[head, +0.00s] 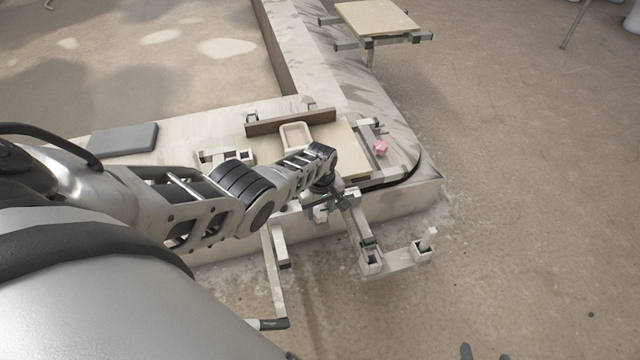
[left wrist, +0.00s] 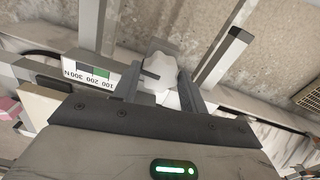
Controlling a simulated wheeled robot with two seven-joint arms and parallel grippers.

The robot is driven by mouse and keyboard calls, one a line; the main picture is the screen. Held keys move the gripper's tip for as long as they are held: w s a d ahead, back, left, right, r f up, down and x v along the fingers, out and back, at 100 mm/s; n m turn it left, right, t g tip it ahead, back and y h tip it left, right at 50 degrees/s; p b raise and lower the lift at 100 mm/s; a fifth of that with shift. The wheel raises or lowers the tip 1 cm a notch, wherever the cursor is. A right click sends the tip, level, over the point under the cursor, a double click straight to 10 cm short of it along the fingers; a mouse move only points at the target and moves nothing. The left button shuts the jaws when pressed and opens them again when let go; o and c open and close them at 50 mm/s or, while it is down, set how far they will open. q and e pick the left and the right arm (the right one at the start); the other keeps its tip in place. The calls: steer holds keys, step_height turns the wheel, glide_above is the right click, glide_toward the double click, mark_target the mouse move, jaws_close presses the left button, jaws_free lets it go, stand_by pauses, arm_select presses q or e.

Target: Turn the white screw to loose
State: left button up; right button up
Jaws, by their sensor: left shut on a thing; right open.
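The white screw (left wrist: 159,72) has a lobed, star-shaped head with a dark mark on it. In the left wrist view it sits between the two fingers of my left gripper (left wrist: 162,88), which is shut on it. In the head view my left gripper (head: 328,198) points down at the near edge of the clamp frame, and the screw is mostly hidden there. Two dark tips of my right gripper (head: 486,354) show at the bottom edge, apart and empty.
A pink knob (head: 381,148) sits on the frame behind my left gripper. Metal rails (head: 358,228) with a post stick out to the near right. The floor at right is clear.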

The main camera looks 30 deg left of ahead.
arm_select(q)
steer(key=shift+n, duration=0.4)
steer(key=o, duration=1)
